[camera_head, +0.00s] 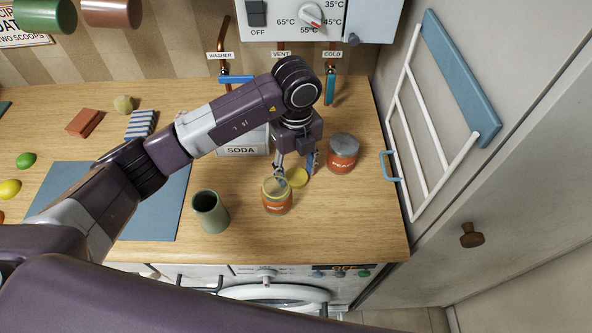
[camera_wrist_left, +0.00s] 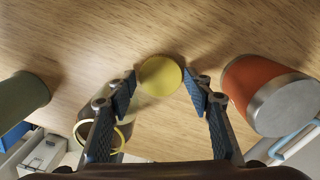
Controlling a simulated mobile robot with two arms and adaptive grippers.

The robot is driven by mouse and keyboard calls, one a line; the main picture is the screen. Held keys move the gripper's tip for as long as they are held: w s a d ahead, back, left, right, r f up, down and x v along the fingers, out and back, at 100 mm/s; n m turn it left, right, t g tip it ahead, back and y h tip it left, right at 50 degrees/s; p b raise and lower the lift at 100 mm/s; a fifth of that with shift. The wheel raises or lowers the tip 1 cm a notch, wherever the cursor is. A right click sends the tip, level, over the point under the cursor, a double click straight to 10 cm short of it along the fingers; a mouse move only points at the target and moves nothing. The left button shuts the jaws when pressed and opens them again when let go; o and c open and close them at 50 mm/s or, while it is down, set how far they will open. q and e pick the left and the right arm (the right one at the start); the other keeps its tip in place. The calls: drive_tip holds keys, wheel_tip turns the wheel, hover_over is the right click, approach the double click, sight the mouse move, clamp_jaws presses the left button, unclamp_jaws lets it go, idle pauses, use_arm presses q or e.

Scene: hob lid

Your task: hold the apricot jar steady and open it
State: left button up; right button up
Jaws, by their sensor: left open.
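The apricot jar (camera_head: 277,203), glass with an orange label too small to read surely, stands upright on the wooden counter. Its top looks open, with a yellow ring at the rim. In the left wrist view the jar (camera_wrist_left: 122,137) is partly hidden behind a finger. A round yellow lid (camera_head: 297,178) appears to lie flat on the counter just behind the jar; it also shows in the left wrist view (camera_wrist_left: 160,76). My left gripper (camera_head: 296,172) is open, pointing down, its fingers either side of the lid without gripping it. My right gripper is out of view.
A peach jar (camera_head: 343,155) with a grey lid stands close on the right. A green cup (camera_head: 210,212) stands to the left. A SODA box (camera_head: 243,143) is behind, partly hidden by my arm. The counter's front right is clear. A white rack (camera_head: 410,110) hangs at right.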

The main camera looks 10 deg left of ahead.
sight(296, 176)
use_arm(q)
wheel_tip(296, 176, up, 12)
drive_tip(key=b, duration=0.2)
drive_tip(key=shift+f, duration=0.2)
